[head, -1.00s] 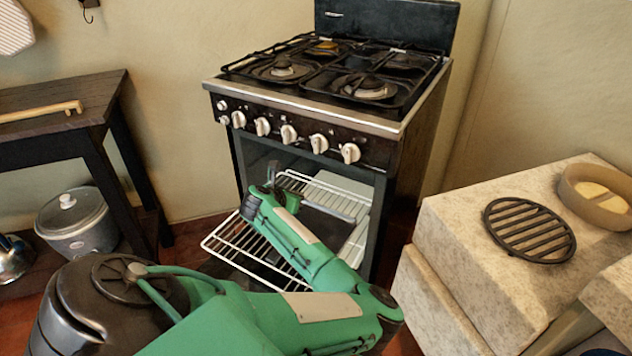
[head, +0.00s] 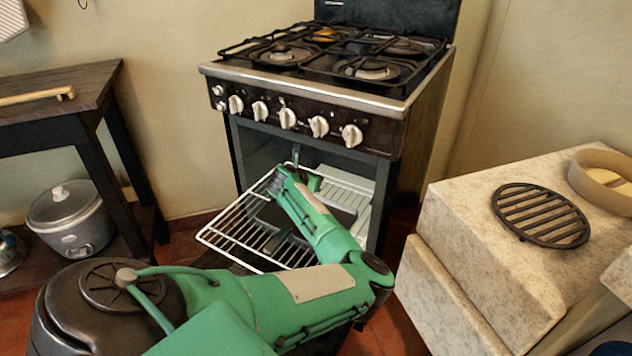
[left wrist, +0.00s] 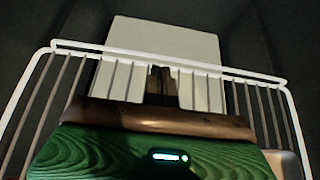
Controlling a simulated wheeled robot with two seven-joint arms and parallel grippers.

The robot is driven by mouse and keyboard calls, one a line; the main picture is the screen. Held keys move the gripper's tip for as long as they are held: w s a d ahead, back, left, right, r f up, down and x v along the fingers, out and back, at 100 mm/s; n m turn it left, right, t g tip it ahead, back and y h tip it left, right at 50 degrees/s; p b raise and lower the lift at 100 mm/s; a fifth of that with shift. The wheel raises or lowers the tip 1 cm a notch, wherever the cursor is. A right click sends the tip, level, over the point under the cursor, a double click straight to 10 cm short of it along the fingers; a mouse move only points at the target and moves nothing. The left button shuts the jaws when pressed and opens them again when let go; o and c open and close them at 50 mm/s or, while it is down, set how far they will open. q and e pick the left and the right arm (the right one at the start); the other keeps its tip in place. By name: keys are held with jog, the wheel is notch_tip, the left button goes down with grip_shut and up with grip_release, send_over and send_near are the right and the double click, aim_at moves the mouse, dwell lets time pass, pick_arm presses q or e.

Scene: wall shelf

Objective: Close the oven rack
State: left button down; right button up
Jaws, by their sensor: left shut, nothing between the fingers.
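The oven rack (head: 225,238) is a white wire rack that sticks out of the front of the black stove's oven (head: 262,145) in the head view. My left arm reaches over the rack toward the oven opening. My left gripper (head: 296,157) is shut and empty, above the rack near the opening; the arm hides part of the rack. In the left wrist view the shut fingers (left wrist: 162,82) overlap the rack's crossbar (left wrist: 225,75); I cannot tell whether they touch it. My right gripper is not in view.
A stone counter (head: 465,235) with a round black grate (head: 540,214) stands to the right. A dark wooden table (head: 60,95) stands to the left, with a lidded pot (head: 70,215) below. Burners and knobs (head: 287,118) sit above the oven opening.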

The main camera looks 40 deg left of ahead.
pick_arm(q)
jog(key=shift+w+a, duration=0.1)
jog(key=shift+w, duration=0.35)
